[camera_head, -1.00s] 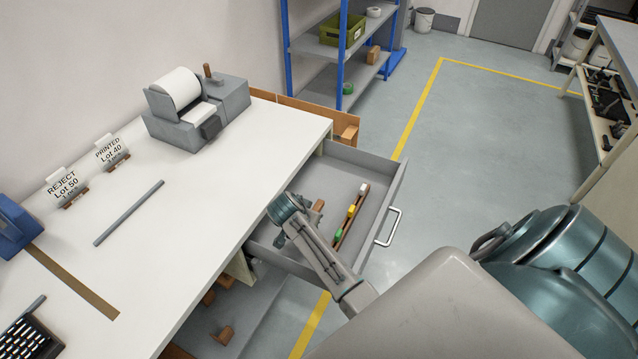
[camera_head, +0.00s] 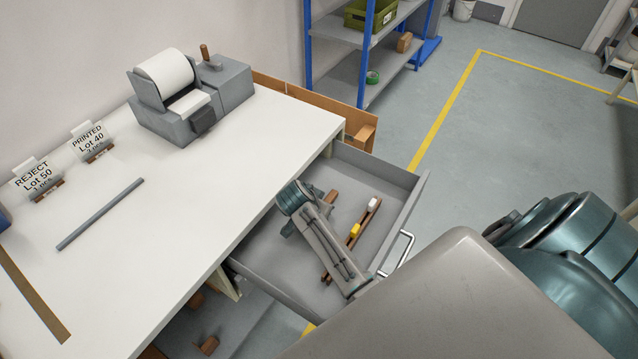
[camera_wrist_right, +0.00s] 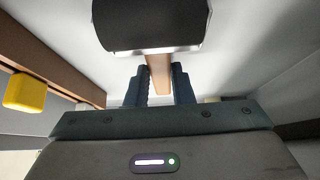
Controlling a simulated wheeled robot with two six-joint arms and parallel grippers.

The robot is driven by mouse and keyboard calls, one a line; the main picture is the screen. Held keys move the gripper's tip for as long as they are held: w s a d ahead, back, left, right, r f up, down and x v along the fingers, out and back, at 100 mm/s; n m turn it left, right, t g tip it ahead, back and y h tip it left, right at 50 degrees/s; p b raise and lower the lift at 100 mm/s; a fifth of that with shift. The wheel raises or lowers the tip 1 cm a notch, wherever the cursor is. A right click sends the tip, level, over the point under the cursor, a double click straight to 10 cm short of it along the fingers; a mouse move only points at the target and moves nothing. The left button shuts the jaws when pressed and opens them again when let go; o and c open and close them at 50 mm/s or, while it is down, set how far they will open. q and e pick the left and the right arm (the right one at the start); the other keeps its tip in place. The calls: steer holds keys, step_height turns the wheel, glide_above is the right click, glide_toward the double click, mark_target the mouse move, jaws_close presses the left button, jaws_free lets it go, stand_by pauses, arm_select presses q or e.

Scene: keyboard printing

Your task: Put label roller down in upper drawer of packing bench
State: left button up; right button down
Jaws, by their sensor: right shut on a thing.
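The label roller (camera_wrist_right: 150,25) is a dark cylinder on a brown wooden handle (camera_wrist_right: 159,72), seen in the right wrist view. My right gripper (camera_wrist_right: 159,88) is shut on that handle. In the head view my right arm reaches over the open upper drawer (camera_head: 403,197) of the packing bench (camera_head: 225,190), with its gripper end low inside the drawer. The arm hides most of the gripper there. A small brown piece (camera_head: 331,197) shows beside it; I cannot tell whether it is the handle. Whether the roller touches the drawer floor is unclear. My left gripper is not in view.
A wooden rack in the drawer carries a white block (camera_head: 372,204) and a yellow block (camera_head: 355,230), close beside my gripper. The drawer's far right part is bare.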

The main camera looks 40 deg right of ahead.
steer(key=shift+w+d+f, duration=0.1)
steer(key=shift+d+f, duration=0.15)
steer(key=shift+f, duration=0.05)
steer(key=c, duration=1.6)
jaws_free()
steer(key=o, duration=0.3)
steer(key=shift+a+r, duration=0.1)
steer(key=shift+o, duration=0.2)
steer(key=b+v, duration=0.1)
steer(key=v, duration=0.9)
steer(key=shift+a+r, duration=0.2)
steer(key=shift+r, duration=0.1)
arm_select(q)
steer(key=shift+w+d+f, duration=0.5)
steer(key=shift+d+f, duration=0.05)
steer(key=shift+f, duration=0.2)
arm_select(e)
steer(key=shift+a+r, duration=0.3)
steer(key=shift+r, duration=0.3)
